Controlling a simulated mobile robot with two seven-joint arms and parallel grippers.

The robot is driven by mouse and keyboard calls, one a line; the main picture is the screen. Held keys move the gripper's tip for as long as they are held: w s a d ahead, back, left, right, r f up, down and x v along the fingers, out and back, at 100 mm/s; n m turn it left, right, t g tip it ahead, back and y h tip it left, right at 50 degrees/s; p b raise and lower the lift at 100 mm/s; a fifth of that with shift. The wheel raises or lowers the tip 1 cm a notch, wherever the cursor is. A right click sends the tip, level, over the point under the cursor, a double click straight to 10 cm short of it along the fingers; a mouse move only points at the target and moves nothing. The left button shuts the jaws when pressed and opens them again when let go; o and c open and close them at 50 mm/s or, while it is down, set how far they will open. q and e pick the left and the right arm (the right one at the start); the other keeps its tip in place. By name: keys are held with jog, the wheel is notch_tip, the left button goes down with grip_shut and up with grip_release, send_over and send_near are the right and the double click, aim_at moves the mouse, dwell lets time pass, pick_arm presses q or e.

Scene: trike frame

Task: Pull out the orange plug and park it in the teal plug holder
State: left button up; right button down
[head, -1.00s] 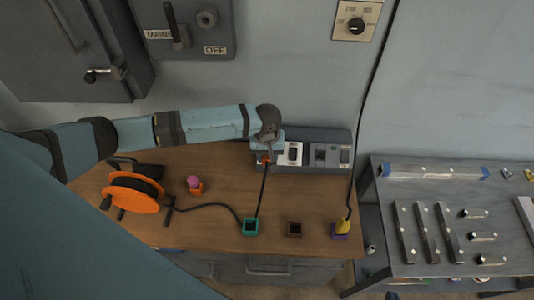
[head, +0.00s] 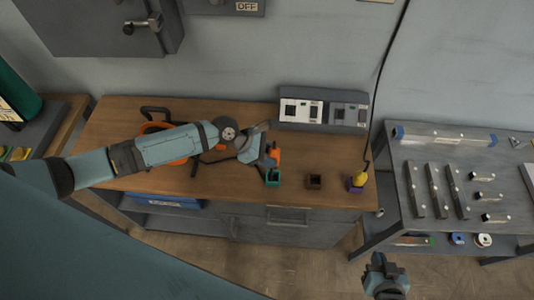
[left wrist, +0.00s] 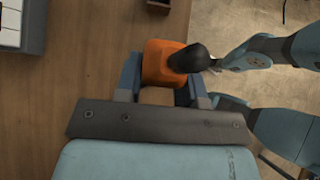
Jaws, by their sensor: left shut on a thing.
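My left gripper (head: 266,156) is shut on the orange plug (head: 275,154). In the left wrist view the plug (left wrist: 158,62) sits between the two fingers, with its black cable end (left wrist: 190,58) pointing right. The teal plug holder (head: 272,180) is near the front edge of the bench, just below the plug in the head view. I cannot tell how high the plug is above it. The holder is not seen in the left wrist view. My right gripper (head: 385,280) is low at the bottom of the head view, away from the bench; its jaw opening is unclear.
A brown holder (head: 314,181) and a purple holder (head: 355,187) with a yellow plug (head: 361,178) stand to the right. The socket panel (head: 322,111) is at the back. An orange cable reel (head: 160,128) is partly hidden behind my left arm. A grey cart (head: 400,180) stands right.

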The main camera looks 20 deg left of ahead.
pick_arm(q)
jog(key=shift+w, duration=0.15)
jog(key=shift+f, duration=0.65)
notch_tip(320, 180, down, 5)
jog(key=shift+r+b, duration=0.2)
jog(key=shift+b, duration=0.95)
pick_arm(e)
jog(key=shift+a+f+n, duration=0.15)
jog(key=shift+f+n, duration=0.15)
jog(key=shift+f, duration=0.4)
jog(key=shift+r, duration=0.1)
pick_arm(q)
jog(key=shift+r, duration=0.1)
pick_arm(e)
jog(key=shift+r, duration=0.2)
pick_arm(q)
jog(key=shift+p, duration=0.55)
pick_arm(e)
jog(key=shift+r, duration=0.35)
